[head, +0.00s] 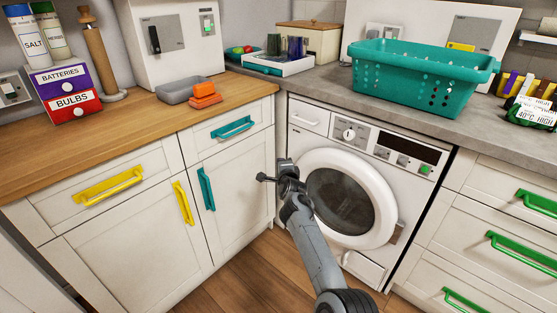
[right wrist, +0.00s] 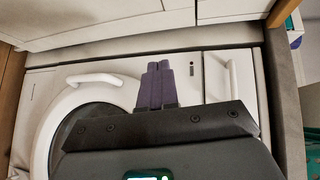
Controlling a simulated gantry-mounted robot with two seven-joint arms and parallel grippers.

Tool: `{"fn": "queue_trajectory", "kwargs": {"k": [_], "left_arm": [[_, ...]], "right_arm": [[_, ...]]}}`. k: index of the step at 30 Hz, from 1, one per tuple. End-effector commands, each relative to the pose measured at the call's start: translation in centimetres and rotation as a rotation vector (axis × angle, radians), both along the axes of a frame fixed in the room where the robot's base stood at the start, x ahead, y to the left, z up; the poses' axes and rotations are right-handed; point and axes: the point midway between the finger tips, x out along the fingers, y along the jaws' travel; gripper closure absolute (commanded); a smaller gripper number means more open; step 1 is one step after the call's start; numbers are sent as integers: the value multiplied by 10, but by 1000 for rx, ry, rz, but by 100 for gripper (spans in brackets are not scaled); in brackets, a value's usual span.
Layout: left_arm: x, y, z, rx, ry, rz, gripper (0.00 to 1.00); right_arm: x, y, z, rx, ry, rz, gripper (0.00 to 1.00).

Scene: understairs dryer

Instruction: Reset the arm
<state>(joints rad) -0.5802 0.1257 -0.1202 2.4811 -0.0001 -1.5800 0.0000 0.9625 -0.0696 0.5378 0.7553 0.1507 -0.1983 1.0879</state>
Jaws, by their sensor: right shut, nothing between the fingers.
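My right arm reaches up from the bottom of the head view. Its gripper (head: 264,178) is in front of the gap between the teal-handled cabinet door and the white dryer (head: 310,128). In the right wrist view, the two dark fingers (right wrist: 157,68) of this gripper are pressed together with nothing between them. The dryer front shows behind them there, with part of its round door (right wrist: 62,125). In the head view the dryer door (head: 343,198) looks shut, and my forearm covers its lower left edge. My left gripper is in neither view.
A teal basket (head: 415,82) stands on the grey worktop above the dryer. Cabinets with a teal drawer handle (head: 233,127) and yellow handles (head: 108,186) are at left. Green-handled drawers (head: 522,252) are at right. Wooden floor (head: 250,275) lies open below.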

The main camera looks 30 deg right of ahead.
Motion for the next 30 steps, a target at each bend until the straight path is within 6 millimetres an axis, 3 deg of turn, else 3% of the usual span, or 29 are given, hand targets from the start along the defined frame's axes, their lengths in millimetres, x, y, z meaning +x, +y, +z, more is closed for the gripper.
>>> {"fn": "queue_trajectory", "kwargs": {"k": [5, 8, 11, 14, 17, 21, 25, 30], "left_arm": [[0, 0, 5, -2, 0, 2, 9], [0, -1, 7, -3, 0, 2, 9], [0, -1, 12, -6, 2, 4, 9], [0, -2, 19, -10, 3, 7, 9], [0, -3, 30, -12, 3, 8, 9], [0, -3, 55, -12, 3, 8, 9], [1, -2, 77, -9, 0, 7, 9], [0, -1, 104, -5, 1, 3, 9]], "right_arm": [[-2, 11, 2, 1, 0, 0, 100], [-5, 13, -6, 1, 13, 0, 100], [-14, 12, -29, 0, 47, -1, 100], [-32, 9, -69, -3, 108, -3, 100], [-61, 6, -123, -18, 196, -2, 100], [-132, -14, -192, -94, 322, -6, 100], [-199, -29, -222, -187, 407, 14, 100], [-284, -26, -234, -323, 550, 119, 100]]}}
